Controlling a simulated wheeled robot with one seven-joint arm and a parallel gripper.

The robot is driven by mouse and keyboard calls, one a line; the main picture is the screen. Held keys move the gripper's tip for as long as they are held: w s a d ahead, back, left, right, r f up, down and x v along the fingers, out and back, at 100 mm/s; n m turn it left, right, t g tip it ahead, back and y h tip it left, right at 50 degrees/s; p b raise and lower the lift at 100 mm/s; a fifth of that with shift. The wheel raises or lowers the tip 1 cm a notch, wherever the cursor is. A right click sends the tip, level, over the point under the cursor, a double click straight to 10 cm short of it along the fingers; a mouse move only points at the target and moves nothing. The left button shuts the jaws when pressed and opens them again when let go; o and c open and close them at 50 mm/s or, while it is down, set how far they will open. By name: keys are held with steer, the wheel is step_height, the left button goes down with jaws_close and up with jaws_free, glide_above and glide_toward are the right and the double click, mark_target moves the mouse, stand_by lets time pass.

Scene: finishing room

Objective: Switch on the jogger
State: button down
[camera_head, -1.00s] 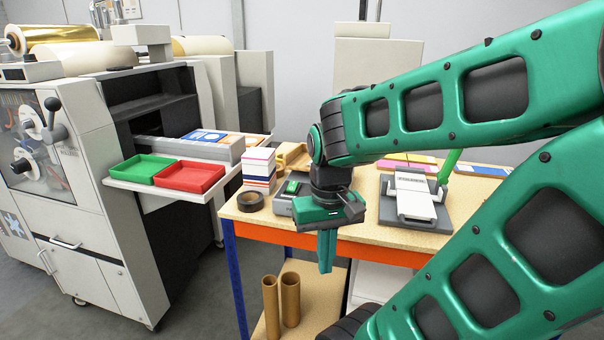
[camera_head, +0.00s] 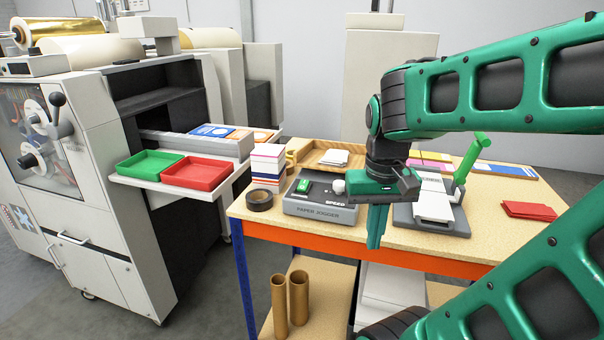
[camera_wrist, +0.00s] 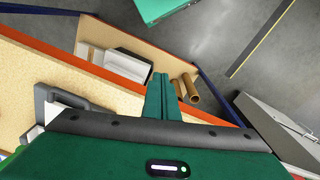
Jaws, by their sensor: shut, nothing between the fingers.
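The paper jogger (camera_head: 318,210) is a grey box near the front left of the wooden table, labelled "PAPER JOGGER". On its top are a green switch (camera_head: 304,186) at the left and a pale round knob (camera_head: 338,187) above the word "SPEED". My gripper (camera_head: 375,242) is shut and empty, pointing down in front of the table's front edge, right of the jogger and apart from it. In the wrist view its closed fingers (camera_wrist: 161,95) hang over the lower shelf. The jogger is not clearly visible there.
A stapler-like device (camera_head: 432,215) with a green lever stands right of my gripper. Black tape (camera_head: 260,200) and a stacked paper block (camera_head: 267,165) are left of the jogger. A wooden tray (camera_head: 305,158) is behind it. Cardboard tubes (camera_head: 299,298) stand on the lower shelf.

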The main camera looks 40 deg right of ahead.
steer(key=w+d+r+m+h, duration=0.1)
steer(key=w+d+r+m, duration=0.1)
steer(key=w+r, duration=1)
step_height(320, 180, up, 5)
steer(key=m+t, duration=0.1)
steer(key=m, duration=0.1)
glide_above(303, 182)
steer(key=s+a, duration=0.2)
steer(key=shift+a+f, duration=0.15)
steer(key=shift+a, duration=0.05)
steer(key=shift+f, duration=0.1)
steer(key=f, duration=0.4)
steer(key=w+d+f, duration=0.1)
steer(key=f, duration=0.4)
steer(key=d+f, duration=0.1)
steer(key=f, duration=0.3)
steer(key=shift+w+d+f, duration=0.1)
steer(key=shift+w+f, duration=0.2)
steer(key=shift+w, duration=0.1)
